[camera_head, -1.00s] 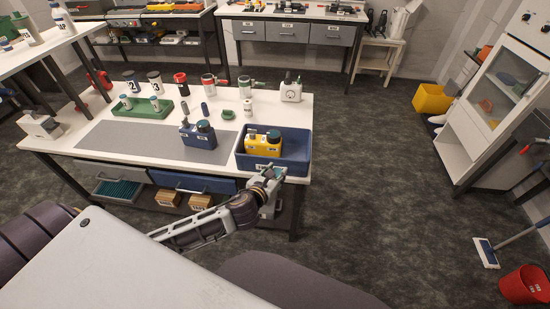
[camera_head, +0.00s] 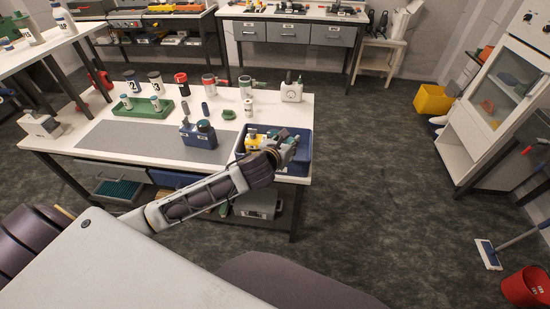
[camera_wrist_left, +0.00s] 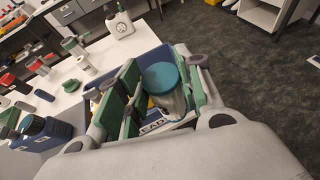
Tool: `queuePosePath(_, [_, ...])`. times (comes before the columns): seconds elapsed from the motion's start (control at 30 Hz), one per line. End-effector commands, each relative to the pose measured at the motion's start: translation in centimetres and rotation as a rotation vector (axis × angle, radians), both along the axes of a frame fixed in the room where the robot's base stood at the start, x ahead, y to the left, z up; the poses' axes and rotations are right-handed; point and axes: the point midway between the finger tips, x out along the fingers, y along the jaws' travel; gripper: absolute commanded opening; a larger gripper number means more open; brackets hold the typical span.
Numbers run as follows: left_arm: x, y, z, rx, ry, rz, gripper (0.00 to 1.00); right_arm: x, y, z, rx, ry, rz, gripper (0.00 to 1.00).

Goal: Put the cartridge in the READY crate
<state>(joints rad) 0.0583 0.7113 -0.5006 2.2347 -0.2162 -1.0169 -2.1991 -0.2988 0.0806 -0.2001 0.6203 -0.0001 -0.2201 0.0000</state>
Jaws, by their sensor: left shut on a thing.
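The cartridge has a teal lid and a clear body; it shows in the left wrist view (camera_wrist_left: 163,82). My left gripper (camera_wrist_left: 160,95) is shut on it, with green-padded fingers on either side. In the head view my left gripper (camera_head: 287,147) is over the blue crate (camera_head: 303,172) at the table's right front corner, and the cartridge cannot be made out there. In the wrist view a white label partly reading "EAD" shows below the cartridge. A yellow unit with a dark cap (camera_head: 251,142) stands in the crate, partly hidden by my arm. My right gripper is not in view.
A blue unit (camera_head: 197,136) stands on the grey mat (camera_head: 115,140), left of the crate. A green tray (camera_head: 128,112), several canisters and a white jug (camera_head: 291,92) stand along the back. Open floor lies right of the table.

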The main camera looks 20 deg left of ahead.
Motion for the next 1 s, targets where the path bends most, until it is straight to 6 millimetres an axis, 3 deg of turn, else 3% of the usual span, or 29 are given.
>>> queuePosePath(0.5, [3.3, -1.4, 5.9, 0.000, -0.004, -0.011, 0.13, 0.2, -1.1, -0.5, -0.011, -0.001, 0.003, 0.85])
queuePosePath(1.0, [6.5, -2.9, 10.5, -0.001, -0.003, -0.020, 0.13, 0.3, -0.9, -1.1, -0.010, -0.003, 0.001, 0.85])
